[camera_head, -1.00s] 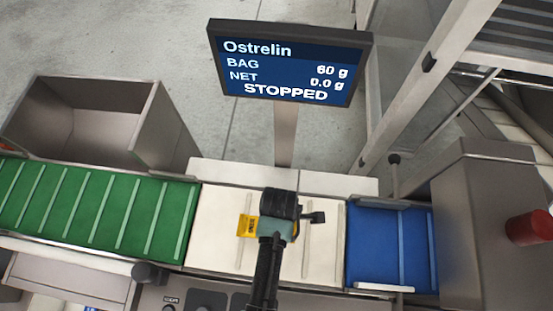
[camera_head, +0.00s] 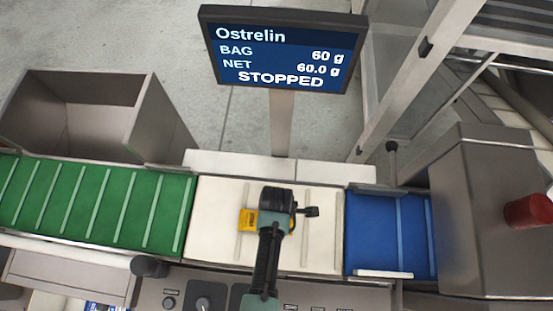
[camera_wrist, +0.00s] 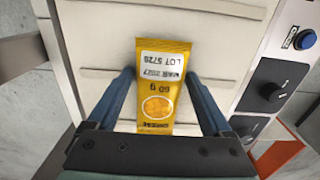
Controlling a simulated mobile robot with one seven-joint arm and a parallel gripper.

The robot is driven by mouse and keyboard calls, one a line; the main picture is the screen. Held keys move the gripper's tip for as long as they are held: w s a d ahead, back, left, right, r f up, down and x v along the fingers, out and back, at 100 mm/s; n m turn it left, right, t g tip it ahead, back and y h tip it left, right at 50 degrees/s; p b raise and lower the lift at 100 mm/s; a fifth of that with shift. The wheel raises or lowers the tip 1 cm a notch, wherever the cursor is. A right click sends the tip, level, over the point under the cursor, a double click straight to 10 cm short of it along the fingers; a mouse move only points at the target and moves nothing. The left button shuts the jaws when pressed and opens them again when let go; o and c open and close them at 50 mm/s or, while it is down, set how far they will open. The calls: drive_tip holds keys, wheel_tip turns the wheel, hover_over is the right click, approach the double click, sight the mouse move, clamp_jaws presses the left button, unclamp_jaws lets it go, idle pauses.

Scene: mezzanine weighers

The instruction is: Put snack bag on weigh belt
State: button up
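The yellow snack bag (camera_head: 247,219) is on the white weigh belt (camera_head: 221,203) and sticks out to the left of my gripper (camera_head: 273,222) in the head view. In the wrist view the bag (camera_wrist: 163,85) is between the two blue fingers of my gripper (camera_wrist: 160,76). The display (camera_head: 283,48) reads BAG 60 g, NET 60.0 g, STOPPED.
A green belt (camera_head: 95,205) adjoins on the left and a blue belt (camera_head: 385,235) on the right. A steel bin (camera_head: 90,120) stands behind the green belt. A steel housing with a red knob (camera_head: 528,211) is at the right. The control panel (camera_head: 235,297) runs along the front.

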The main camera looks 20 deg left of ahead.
drive_tip(key=shift+o, duration=0.8)
drive_tip(key=shift+r, duration=0.15)
wheel_tip(320, 180, up, 12)
drive_tip(key=p, duration=0.1)
